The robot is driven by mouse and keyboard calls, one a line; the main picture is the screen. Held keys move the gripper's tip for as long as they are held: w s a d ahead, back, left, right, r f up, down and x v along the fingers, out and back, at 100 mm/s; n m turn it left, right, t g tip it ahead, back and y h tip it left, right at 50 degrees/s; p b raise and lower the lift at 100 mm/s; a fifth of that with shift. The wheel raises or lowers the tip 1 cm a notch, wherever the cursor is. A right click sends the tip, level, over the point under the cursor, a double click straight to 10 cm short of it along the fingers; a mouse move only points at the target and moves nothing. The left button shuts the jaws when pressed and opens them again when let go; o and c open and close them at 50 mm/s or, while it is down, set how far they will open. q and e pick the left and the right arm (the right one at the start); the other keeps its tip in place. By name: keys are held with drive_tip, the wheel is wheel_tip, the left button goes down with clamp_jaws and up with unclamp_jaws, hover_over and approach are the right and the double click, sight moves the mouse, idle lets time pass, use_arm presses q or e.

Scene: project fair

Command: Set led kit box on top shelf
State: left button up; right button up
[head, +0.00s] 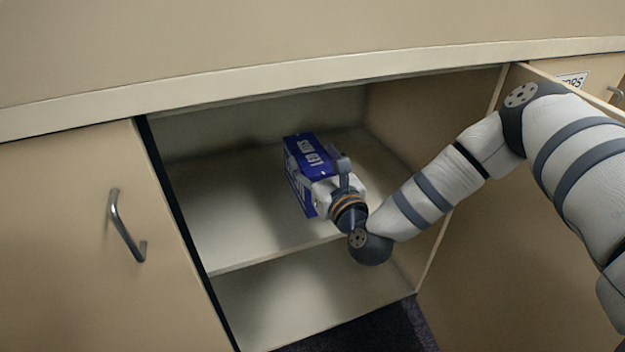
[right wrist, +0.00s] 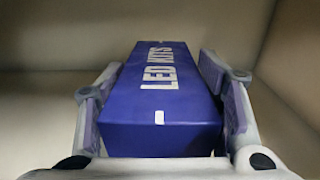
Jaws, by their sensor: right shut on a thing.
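The LED kit box (head: 300,170) is blue with white lettering. It is inside the open cabinet, over the top shelf (head: 235,220), toward the right half of the compartment. My right gripper (head: 338,178) is shut on the box from the front. In the right wrist view the box (right wrist: 163,105) lies between both fingers, its "LED KITS" face up. Whether its underside touches the shelf is not clear. My left gripper is in neither view.
A lower compartment (head: 310,300) below the shelf is empty. The cabinet's right door (head: 520,220) stands open behind my right arm. A closed door with a metal handle (head: 122,228) is at left. The shelf left of the box is clear.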

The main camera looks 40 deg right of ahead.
drive_tip(key=shift+w+d+f, duration=0.45)
drive_tip(key=shift+d+f, duration=0.05)
drive_tip(key=shift+f, duration=0.3)
drive_tip(key=shift+f+b, duration=0.55)
drive_tip(key=shift+f, duration=1)
drive_tip(key=shift+f, duration=0.2)
drive_tip(key=o, duration=1.6)
drive_tip(key=shift+r, duration=0.3)
drive_tip(key=p+v, duration=0.1)
drive_tip(key=v, duration=1.1)
